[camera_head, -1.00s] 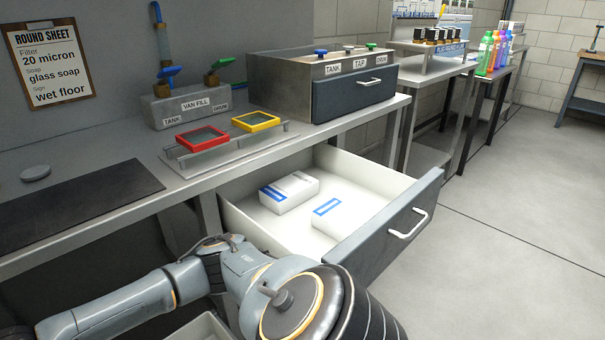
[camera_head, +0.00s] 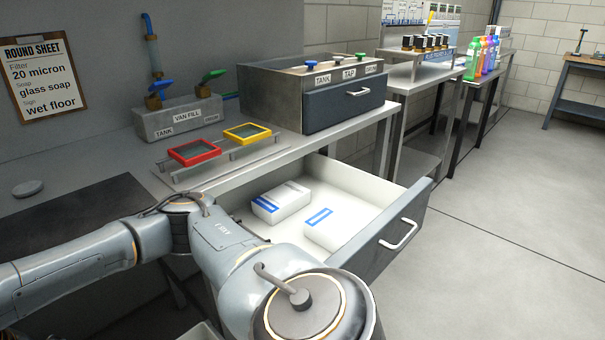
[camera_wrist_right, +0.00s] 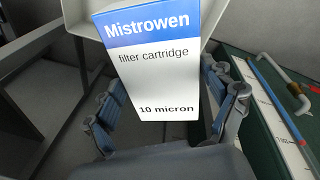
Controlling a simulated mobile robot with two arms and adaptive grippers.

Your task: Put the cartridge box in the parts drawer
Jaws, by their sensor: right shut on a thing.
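In the right wrist view, my right gripper (camera_wrist_right: 163,104) is shut on a white cartridge box (camera_wrist_right: 155,80) with a blue band. Its print reads Mistrowen, filter cartridge, 10 micron. A finger lies on each side of the box, and its top runs out of the picture. In the head view, the parts drawer (camera_head: 398,232) is pulled open under the counter. Two white boxes with blue labels lie in it, one at the back left (camera_head: 282,201) and one near the front (camera_head: 327,231). A grey arm of mine covers the drawer's near left part. Neither gripper shows in the head view.
The counter above carries a red frame (camera_head: 194,152), a yellow frame (camera_head: 247,133), a valve block (camera_head: 180,119) and a steel cabinet with its drawer shut (camera_head: 345,106). A round sheet (camera_head: 43,77) on the wall reads 20 micron. Open floor lies right of the drawer.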

